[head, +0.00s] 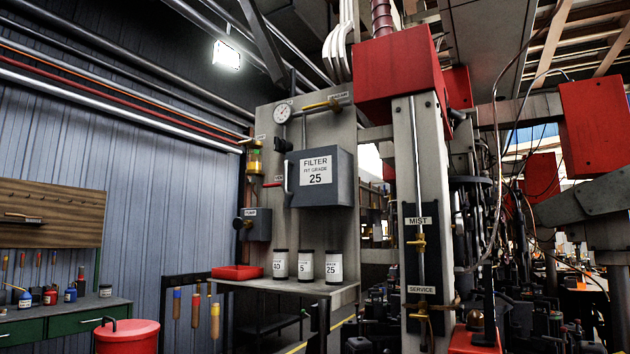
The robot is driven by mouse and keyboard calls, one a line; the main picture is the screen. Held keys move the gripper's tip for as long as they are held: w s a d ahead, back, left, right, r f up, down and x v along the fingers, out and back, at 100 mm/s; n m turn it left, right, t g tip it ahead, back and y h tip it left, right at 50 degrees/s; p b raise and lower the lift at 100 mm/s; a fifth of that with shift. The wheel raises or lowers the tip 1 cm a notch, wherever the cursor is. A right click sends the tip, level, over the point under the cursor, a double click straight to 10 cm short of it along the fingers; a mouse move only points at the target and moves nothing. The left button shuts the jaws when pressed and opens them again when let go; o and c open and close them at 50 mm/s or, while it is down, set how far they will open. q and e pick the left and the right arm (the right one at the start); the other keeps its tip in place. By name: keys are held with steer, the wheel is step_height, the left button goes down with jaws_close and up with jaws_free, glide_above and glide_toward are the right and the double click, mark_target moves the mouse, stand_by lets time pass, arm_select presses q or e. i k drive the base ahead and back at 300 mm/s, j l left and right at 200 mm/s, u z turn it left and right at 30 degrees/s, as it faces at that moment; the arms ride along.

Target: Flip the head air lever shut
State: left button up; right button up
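A yellow-handled lever (322,106) sits at the top of a grey upright panel (262,118), right of a round white gauge (283,112). It lies nearly level, its right end slightly raised. A small label (339,97) above its right end is too small to read surely, so I cannot confirm that this is the head air lever. A smaller lever with a red handle (273,185) is on the panel, left of the grey filter box (338,166). Neither of my grippers shows in the head view.
A shelf (330,290) below the panel holds a red tray (237,272) and several labelled canisters (306,265). A post with MIST (418,221) and SERVICE (421,290) valves stands to the right. A red bin (127,337) is at front left.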

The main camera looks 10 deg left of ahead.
mark_target(329, 102)
steer(key=j, duration=0.45)
steer(key=k+j+z, duration=0.1)
steer(key=j, duration=0.35)
steer(key=k+j, duration=0.1)
steer(key=j, duration=0.35)
steer(key=i+j+z, duration=0.05)
